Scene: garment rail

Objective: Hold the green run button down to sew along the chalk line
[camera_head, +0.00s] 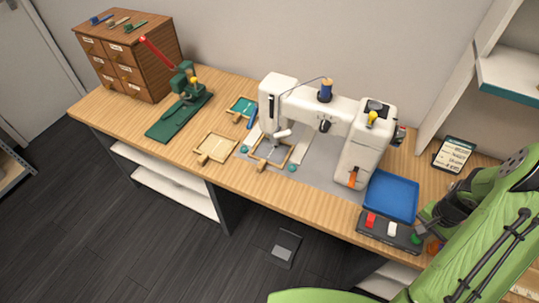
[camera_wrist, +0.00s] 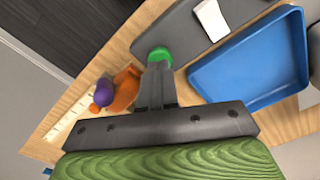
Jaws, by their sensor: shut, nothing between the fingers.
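The green run button (camera_head: 416,239) is at the right end of a dark control panel (camera_head: 378,231) at the table's front right. It also shows in the wrist view (camera_wrist: 158,53). My gripper (camera_wrist: 159,68) is shut and empty, its fingertips right at the button and overlapping its near edge. I cannot tell whether the button is pressed down. In the head view my gripper (camera_head: 424,226) reaches in from the right. The white sewing machine (camera_head: 362,145) stands behind, with a wooden frame (camera_head: 262,163) below its needle head. No chalk line can be made out.
A blue tray (camera_head: 391,196) lies behind the panel, close to my gripper. An orange and purple object (camera_wrist: 118,92) lies beside my fingers. A price-list-like card (camera_head: 453,154) stands behind.

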